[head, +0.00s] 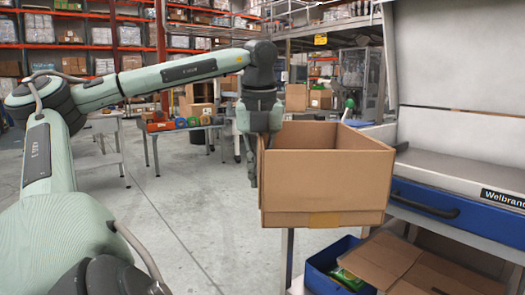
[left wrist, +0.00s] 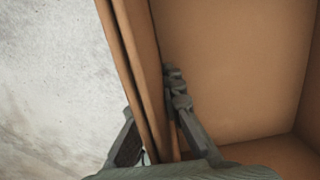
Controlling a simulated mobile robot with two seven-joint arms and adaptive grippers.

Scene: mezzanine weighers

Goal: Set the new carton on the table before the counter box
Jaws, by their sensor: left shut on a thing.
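The open-topped brown carton (head: 322,190) is in the middle of the head view, upright and facing me. My left gripper (head: 258,168) is shut on its left wall, pointing down. In the left wrist view the fingers (left wrist: 152,118) straddle the wall, one inside the carton (left wrist: 235,60) and one outside. The visible part of the carton's inside is empty. I cannot tell whether its base touches anything below. I cannot make out a counter box. My right gripper is not in view.
A grey machine with a blue drawer (head: 455,209) stands close on the right. Below the carton are a blue bin (head: 326,274) and flattened cardboard (head: 400,263). A table (head: 186,126) with coloured items stands further back. The floor at left is clear.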

